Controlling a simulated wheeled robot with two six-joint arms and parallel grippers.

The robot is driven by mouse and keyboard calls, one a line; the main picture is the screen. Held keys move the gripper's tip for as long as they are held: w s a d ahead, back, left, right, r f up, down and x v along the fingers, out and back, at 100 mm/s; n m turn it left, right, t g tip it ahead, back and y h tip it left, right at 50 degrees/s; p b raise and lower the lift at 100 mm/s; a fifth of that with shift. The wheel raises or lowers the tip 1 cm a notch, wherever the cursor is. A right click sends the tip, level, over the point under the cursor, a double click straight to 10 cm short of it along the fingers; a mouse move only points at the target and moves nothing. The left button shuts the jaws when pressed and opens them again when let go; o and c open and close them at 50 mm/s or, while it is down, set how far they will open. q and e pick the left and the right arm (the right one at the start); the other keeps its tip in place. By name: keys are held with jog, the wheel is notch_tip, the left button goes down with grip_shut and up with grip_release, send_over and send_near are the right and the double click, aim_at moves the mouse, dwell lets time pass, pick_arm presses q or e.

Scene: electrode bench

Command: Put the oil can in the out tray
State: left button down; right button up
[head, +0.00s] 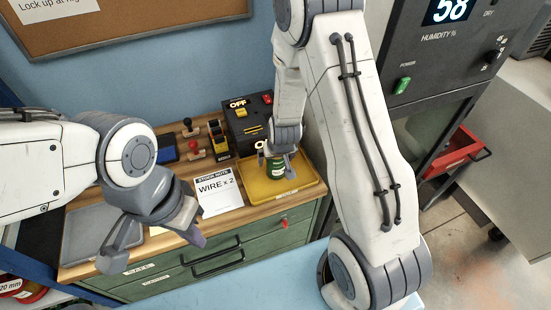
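The oil can (277,171), a small dark green can with a yellowish band, is upright at the yellow tray (305,179) on the wooden bench top. The tray has a small label on its front edge, too small to read. My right gripper (277,156) reaches down from above with its fingers on either side of the can's upper part and looks shut on it. The fingers hide the can's top. I cannot tell whether the can's base touches the tray floor. My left gripper (152,243) is open and empty, in front of the bench's left part.
A grey tray (88,232) lies at the bench's left. A humidity cabinet (440,62) is at right.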

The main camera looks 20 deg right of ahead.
jog(key=shift+r, duration=0.1)
jog(key=shift+r, duration=0.25)
jog(key=v, duration=0.4)
jog(key=shift+r+p, duration=0.3)
jog(key=p+v, duration=0.3)
jog(key=v, duration=0.4)
jog(key=s+a+r+n+g+y, duration=0.1)
jog(key=s+a+r+n, duration=0.1)
jog(key=s+a+r, duration=0.3)
jog(key=s+a+r+n+g+y, duration=0.1)
jog(key=s+a+r+n+y, duration=0.15)
jog(key=a, duration=0.45)
jog(key=s+r+n+g+h, duration=0.1)
jog(key=s+r+n, duration=0.1)
jog(key=s, duration=0.5)
jog(key=s+a+r+n+g+h, duration=0.1)
jog(key=s+r+n, duration=0.1)
jog(key=s, duration=0.5)
jog(key=shift+s+a+r+g, duration=0.2)
jog(key=shift+r+g, duration=0.1)
jog(key=shift+r, duration=0.5)
